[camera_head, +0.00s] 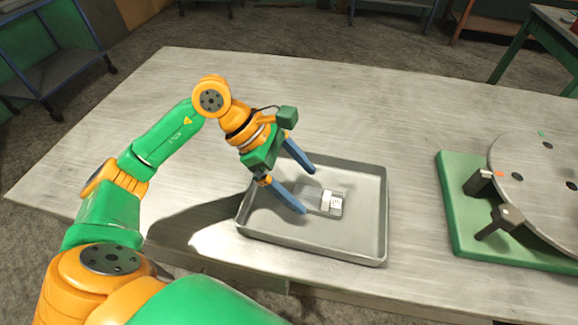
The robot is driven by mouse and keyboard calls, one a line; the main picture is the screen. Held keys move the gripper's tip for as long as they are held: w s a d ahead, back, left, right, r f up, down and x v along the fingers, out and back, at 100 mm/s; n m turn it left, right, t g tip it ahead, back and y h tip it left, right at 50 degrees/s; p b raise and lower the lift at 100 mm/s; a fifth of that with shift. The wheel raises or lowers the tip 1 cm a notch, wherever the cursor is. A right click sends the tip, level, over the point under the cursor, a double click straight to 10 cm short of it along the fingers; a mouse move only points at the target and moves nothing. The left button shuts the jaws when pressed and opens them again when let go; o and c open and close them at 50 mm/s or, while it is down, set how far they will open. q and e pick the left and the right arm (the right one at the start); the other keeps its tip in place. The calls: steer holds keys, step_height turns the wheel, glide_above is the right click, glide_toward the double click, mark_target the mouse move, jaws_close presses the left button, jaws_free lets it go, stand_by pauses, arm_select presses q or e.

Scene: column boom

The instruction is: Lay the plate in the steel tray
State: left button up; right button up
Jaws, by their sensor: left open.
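The steel tray (372,225) is a shallow grey rectangle with a low rim on the middle of the table. My left gripper (308,192) reaches in from the left over the tray. Its two blue fingers are spread wide and hold nothing. Their tips are near the plate's left end; I cannot tell whether they touch it. My right gripper is not in view.
A green base (452,208) carrying a large round metal disc (545,180) and dark clamp blocks (500,220) stands at the right of the tray. The grey table (330,105) is clear behind the tray. Blue-framed shelves (55,65) stand beyond its far left edge.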

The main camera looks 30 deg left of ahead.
arm_select(q)
steer(key=v, duration=0.9)
steer(key=shift+s+a, duration=0.1)
